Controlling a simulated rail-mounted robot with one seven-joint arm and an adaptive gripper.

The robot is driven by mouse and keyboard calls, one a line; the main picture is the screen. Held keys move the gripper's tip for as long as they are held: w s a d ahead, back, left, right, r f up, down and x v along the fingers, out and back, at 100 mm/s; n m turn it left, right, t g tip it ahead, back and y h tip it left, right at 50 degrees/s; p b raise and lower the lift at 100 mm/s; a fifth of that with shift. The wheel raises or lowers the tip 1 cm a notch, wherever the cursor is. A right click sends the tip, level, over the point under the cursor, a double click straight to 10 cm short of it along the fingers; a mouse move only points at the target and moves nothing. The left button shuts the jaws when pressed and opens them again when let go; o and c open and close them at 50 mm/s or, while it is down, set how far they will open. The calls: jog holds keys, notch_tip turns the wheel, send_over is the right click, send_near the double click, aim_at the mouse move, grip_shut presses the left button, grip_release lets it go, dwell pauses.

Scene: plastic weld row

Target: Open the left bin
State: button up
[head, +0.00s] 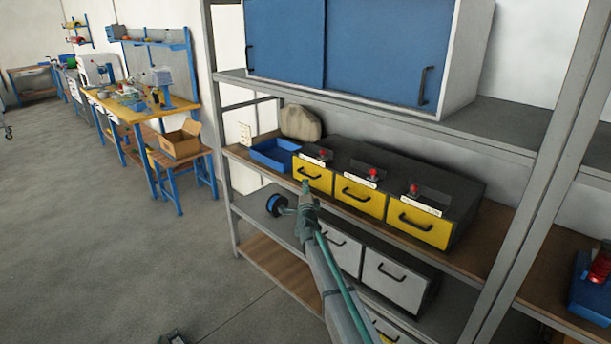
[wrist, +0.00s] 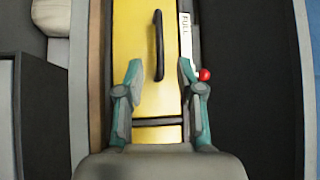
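Three yellow bins with dark handles sit side by side in a dark housing on the middle shelf. The left bin (head: 312,175) looks shut, like the middle bin (head: 360,196) and right bin (head: 418,223). My gripper (head: 305,187) shows in front of the left bin's lower left part. In the wrist view, my gripper (wrist: 157,70) is open and empty, fingers spread across a yellow bin front (wrist: 135,55). Its dark handle (wrist: 158,45) lies ahead, between the finger lines. I cannot tell whether the fingertips touch the front. A label reading FULL (wrist: 185,35) sits beside that bin.
Red knobs (head: 373,172) stand above the bins; one (wrist: 204,75) shows by my right finger in the wrist view. A blue tray (head: 272,154) lies left of the bins. White drawers (head: 393,282) sit below, and a blue-doored cabinet (head: 375,45) hangs above.

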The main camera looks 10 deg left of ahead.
aim_at(306, 175)
jog(key=p+x, duration=0.2)
jog(key=x, duration=0.7)
grip_shut()
